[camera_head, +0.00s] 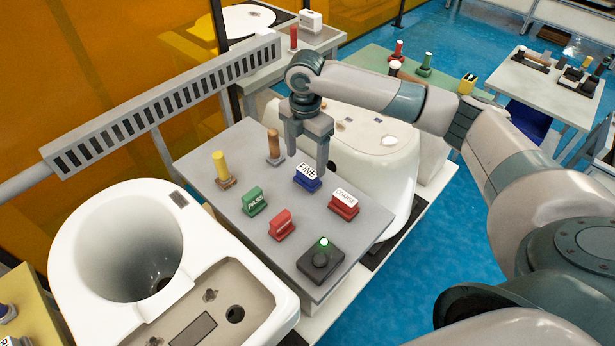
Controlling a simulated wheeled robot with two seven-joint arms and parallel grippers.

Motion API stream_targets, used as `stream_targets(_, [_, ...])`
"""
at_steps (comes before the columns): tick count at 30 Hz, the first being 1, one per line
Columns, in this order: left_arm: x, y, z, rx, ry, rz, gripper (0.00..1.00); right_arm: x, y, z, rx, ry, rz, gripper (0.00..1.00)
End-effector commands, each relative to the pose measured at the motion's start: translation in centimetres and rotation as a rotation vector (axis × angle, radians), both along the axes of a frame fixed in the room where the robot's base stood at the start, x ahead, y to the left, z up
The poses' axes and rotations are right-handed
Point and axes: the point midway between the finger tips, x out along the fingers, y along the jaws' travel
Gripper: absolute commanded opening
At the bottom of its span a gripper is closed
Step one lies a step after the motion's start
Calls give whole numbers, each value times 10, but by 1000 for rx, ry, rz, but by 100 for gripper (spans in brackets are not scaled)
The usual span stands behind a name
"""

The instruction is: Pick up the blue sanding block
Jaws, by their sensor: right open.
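The blue sanding block (307,183) sits on the grey table. Its white top is marked FINE. My right gripper (307,158) points down over the table, just above and behind the block. Its jaws are apart, and the right finger reaches close to the block's top. I cannot tell whether it touches. Nothing shows between the fingers. My left gripper is not in view.
The grey table (225,200) also holds a red COARSE block (344,205), a green PASS block (254,202), a red block (282,225), yellow (221,167) and brown-handled (273,145) tools, and a black button box (321,260).

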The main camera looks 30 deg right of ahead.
Motion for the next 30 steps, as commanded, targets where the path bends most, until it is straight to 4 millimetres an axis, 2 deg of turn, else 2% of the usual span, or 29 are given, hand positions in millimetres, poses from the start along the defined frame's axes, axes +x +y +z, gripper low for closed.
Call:
stream_targets(7, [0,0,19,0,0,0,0,-8,-1,-24,-1,5,0,70])
stream_targets(13, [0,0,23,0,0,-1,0,-8,-1,-45,-1,2,-1,70])
stream_targets(28, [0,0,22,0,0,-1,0,-7,-1,-48,-1,0,0,70])
stream_targets(29, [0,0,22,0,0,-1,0,-7,-1,-48,-1,0,0,68])
stream_targets(30, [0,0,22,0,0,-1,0,-7,-1,-48,-1,0,0,58])
